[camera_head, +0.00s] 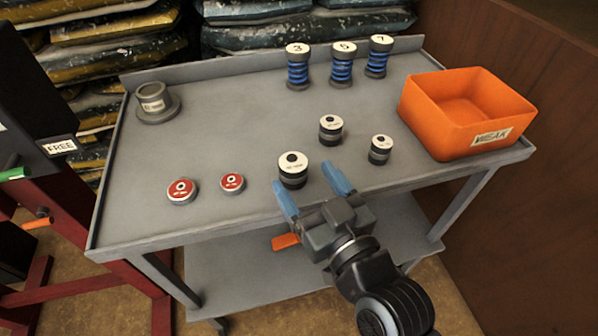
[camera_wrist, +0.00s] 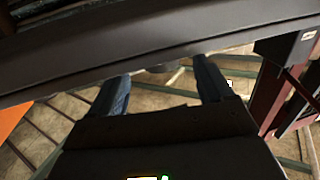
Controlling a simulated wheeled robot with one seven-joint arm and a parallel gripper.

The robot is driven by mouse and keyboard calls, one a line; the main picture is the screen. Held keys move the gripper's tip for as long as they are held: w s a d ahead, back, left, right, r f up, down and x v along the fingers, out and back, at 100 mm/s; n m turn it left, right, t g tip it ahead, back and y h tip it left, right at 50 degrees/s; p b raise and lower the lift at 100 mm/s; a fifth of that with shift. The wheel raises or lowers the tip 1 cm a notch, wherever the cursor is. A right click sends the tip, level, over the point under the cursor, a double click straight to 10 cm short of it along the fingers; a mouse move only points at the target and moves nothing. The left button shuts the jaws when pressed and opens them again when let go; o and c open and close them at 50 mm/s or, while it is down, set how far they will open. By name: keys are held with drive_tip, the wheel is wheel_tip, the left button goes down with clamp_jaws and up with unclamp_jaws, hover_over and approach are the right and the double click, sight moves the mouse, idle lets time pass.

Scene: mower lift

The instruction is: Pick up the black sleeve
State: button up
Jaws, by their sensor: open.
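I cannot tell which one is the black sleeve. My gripper (camera_head: 306,176) is open, its two blue fingers apart near the largest piece at the bench's front edge. I cannot tell whether the fingers flank it. In the wrist view the open fingers (camera_wrist: 160,80) show against a dark bar-like edge (camera_wrist: 150,45), with no piece clearly visible between them.
Two red-topped discs (camera_head: 181,191) (camera_head: 232,183) lie front left. A grey flanged cup (camera_head: 156,103) stands back left. Blue-banded spools numbered 3 (camera_head: 298,68), 5 (camera_head: 342,66) and 7 (camera_head: 377,57) line the back. An orange bin (camera_head: 465,125) marked WEAK stands right.

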sight(289, 155)
drive_tip(key=x, duration=0.3)
drive_tip(key=p+x, duration=0.1)
drive_tip(key=x, duration=0.3)
drive_tip(key=shift+r, duration=0.2)
drive_tip(key=c, duration=1.5)
